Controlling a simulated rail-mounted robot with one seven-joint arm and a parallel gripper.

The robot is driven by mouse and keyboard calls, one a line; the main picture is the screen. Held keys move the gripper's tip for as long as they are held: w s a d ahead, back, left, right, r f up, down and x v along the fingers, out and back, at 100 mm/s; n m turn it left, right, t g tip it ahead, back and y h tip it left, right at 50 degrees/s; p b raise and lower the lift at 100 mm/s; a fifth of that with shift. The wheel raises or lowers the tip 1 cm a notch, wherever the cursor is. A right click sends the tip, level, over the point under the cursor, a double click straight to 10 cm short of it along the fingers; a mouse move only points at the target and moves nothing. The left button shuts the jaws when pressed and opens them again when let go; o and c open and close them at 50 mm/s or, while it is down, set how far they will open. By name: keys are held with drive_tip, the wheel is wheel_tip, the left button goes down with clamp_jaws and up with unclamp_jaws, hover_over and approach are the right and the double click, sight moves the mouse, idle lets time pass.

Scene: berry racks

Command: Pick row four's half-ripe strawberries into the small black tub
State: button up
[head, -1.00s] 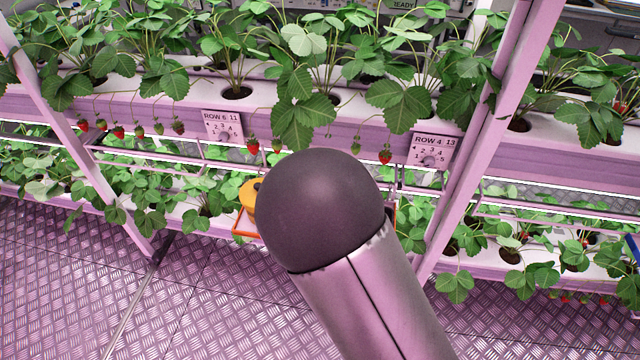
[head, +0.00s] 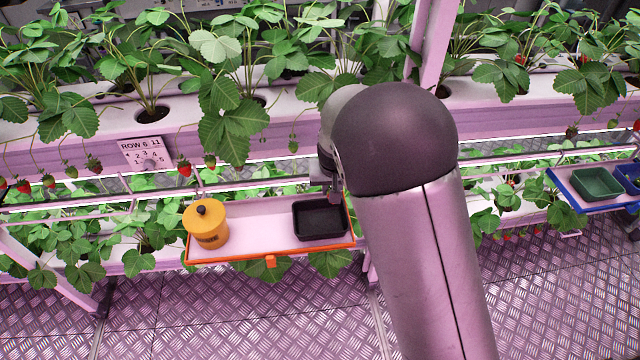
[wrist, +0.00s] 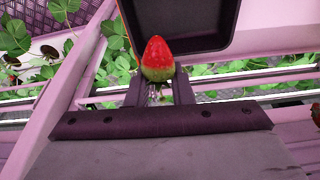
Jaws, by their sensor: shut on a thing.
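My gripper (wrist: 160,88) is shut on a strawberry (wrist: 157,58), red at the tip and pale green towards the stem end. In the head view my gripper (head: 331,190) is mostly behind my arm, at the back right of the small black tub (head: 322,238). The tub stands at the right end of an orange-rimmed tray (head: 275,252). In the wrist view the tub (wrist: 232,18) lies just beyond the berry, and the part of its inside that shows is bare. My arm hides the row four sign.
A yellow lidded pot (head: 206,226) stands at the tray's left end. The row six sign (head: 146,152) and hanging red strawberries (head: 185,169) are further left. A blue-edged tray (head: 582,206) with a green tub (head: 597,186) is at right. A slanted rack post (head: 434,45) rises behind my arm.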

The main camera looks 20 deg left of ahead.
drive_tip(key=shift+s+d+b+x, duration=0.1)
drive_tip(key=shift+s+b+x, duration=0.1)
drive_tip(key=shift+b+x, duration=0.6)
drive_tip(key=shift+s+d+b+x, duration=0.1)
drive_tip(key=shift+s+b+x, duration=0.25)
drive_tip(key=shift+x, duration=0.75)
drive_tip(key=shift+s+d+b+x, duration=0.1)
drive_tip(key=shift+b+x, duration=0.65)
drive_tip(key=shift+x, duration=0.2)
drive_tip(key=shift+a+f, duration=0.1)
drive_tip(key=shift+f, duration=0.05)
drive_tip(key=o, duration=1.5)
drive_tip(key=p+v, duration=0.1)
drive_tip(key=v, duration=0.1)
drive_tip(key=w+p+v, duration=0.1)
drive_tip(key=p+v, duration=0.3)
drive_tip(key=v, duration=0.1)
drive_tip(key=shift+w+a, duration=0.3)
